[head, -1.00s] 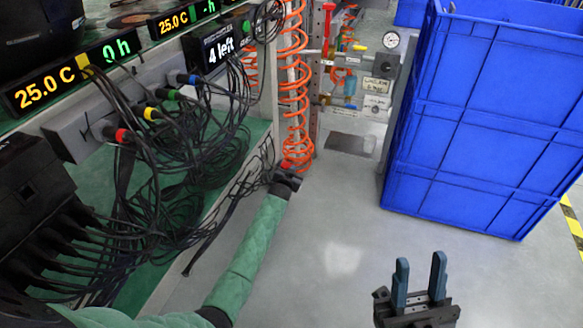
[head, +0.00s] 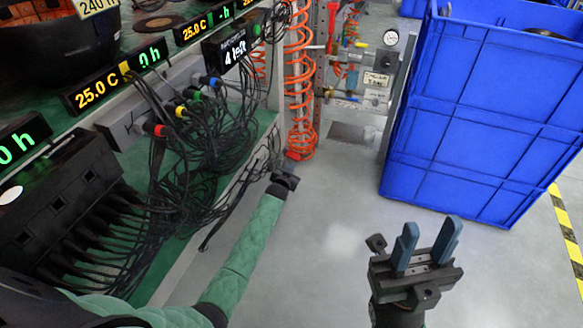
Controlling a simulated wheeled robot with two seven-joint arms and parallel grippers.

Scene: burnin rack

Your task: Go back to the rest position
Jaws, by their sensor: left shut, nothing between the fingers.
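My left arm, in a green quilted sleeve, reaches up from the lower left beside the rack. My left gripper (head: 284,174) is at its end, small and dark, near the foot of the orange coiled hose. Its fingers are hard to make out, and nothing shows held in it. My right gripper (head: 430,243) is at the lower right, above the bare floor. Its two blue-grey fingers point up and stand apart with nothing between them.
At left is a rack with a green shelf (head: 262,122), tangled black cables (head: 205,135) and lit displays (head: 97,93). An orange coiled hose (head: 300,85) hangs by a post. A tall blue crate stack (head: 480,120) stands at right. The grey floor (head: 300,270) between is clear.

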